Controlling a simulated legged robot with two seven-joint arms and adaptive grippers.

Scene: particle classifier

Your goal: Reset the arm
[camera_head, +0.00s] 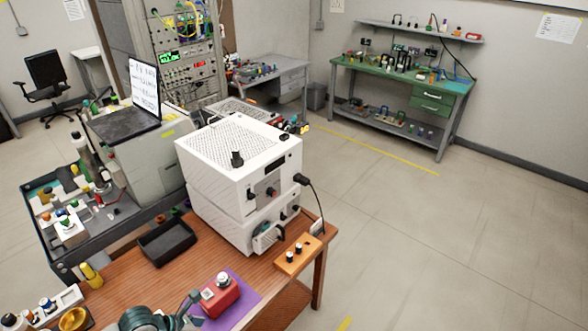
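A teal-grey arm part of mine (143,318) shows at the bottom edge, left of the middle. I take it to be my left arm. Dark finger-like parts of its gripper (189,304) reach up beside a red box (220,298) with a white top piece. The red box sits on a purple mat (243,308) on the wooden table (215,266). I cannot tell whether the gripper touches the box, or whether it is open or shut. My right gripper is not in view.
A white machine (222,160) stands on the table, with an orange block (297,256) at its front right. A black tray (167,242) and a yellow bottle (91,275) are to the left. A laptop (136,98) is behind. The floor (430,240) to the right is clear.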

